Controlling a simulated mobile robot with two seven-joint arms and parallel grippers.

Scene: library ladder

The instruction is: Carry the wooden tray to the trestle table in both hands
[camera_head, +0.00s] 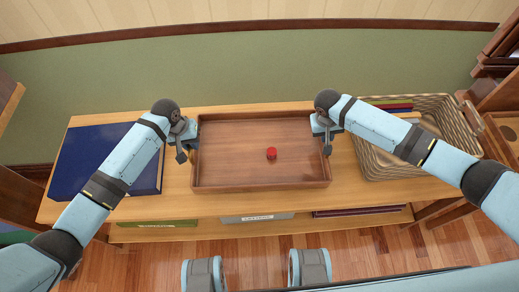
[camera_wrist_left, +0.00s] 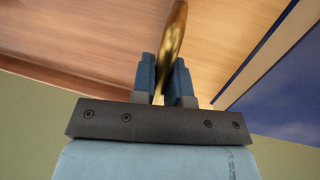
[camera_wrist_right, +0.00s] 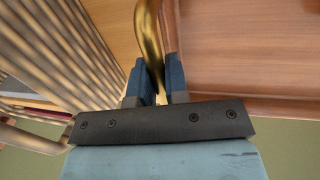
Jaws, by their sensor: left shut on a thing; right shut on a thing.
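The wooden tray (camera_head: 235,150) is a brown rectangle with a raised rim, at the middle of a light wooden table or shelf top. A small red round piece (camera_head: 271,153) lies in it, right of its middle. My left gripper (camera_head: 190,150) is at the tray's left end, shut on a brass handle (camera_wrist_left: 174,40). My right gripper (camera_head: 326,140) is at the right end, shut on the other brass handle (camera_wrist_right: 150,40). Whether the tray touches the top beneath it I cannot tell.
A large dark blue flat thing (camera_head: 85,160) lies left of the tray. A wicker basket (camera_head: 385,165) with books stands close on the right. A lower shelf holds a green book (camera_head: 158,223) and a grey labelled box (camera_head: 256,217). A green wall (camera_head: 240,70) is behind.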

